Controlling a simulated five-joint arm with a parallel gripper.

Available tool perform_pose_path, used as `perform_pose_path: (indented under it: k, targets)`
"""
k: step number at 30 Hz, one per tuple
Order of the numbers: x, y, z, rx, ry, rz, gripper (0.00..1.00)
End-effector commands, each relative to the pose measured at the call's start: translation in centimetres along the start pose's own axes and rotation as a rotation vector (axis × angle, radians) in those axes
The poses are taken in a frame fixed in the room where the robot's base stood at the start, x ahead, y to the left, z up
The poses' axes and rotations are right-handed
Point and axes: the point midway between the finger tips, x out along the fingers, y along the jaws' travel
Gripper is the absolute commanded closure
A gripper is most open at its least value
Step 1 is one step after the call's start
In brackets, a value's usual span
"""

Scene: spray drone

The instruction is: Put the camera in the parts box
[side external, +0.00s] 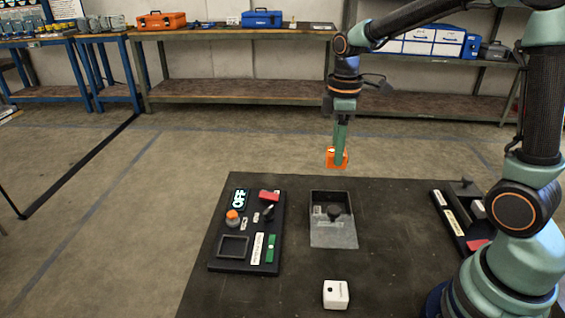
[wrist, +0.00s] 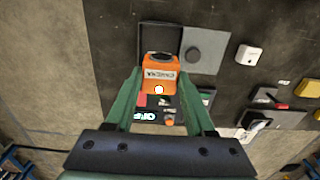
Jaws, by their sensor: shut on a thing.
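The camera is an orange block, held in my gripper (side external: 339,150) in the side view, high above the table's far edge. In the wrist view the orange camera (wrist: 159,73) sits between the two green fingers, with a white label and a dark round top. The parts box (side external: 317,198) is a dark open tray on the middle of the table. A grey plate (side external: 335,236) with a black knob lies at its near side. In the wrist view the box (wrist: 146,28) is partly hidden behind the camera. The camera is clear of the box.
A black panel (side external: 225,264) with an OFF display, an orange knob and switches lies left of the box. A white block (side external: 336,294) stands in front. Another dark panel (side external: 452,225) with small parts is at right. The table between is bare.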

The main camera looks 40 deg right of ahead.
Motion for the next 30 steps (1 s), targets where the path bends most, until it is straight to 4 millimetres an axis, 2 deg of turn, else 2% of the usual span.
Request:
perform_pose_path:
  k: [1,6,12,20,25,30]
  targets:
    - [1.4,-0.1,0.1,0.000,-0.004,-0.005,1.00]
    - [5.5,-0.1,0.1,0.000,-0.005,-0.006,1.00]
    - [9.7,-0.1,0.0,0.001,-0.003,-0.004,1.00]
    - [11.9,-0.1,0.0,0.001,-0.001,-0.002,1.00]
    - [14.2,-0.1,0.0,0.001,-0.003,-0.003,1.00]
    - [15.1,0.0,-0.1,0.001,0.000,0.000,1.00]
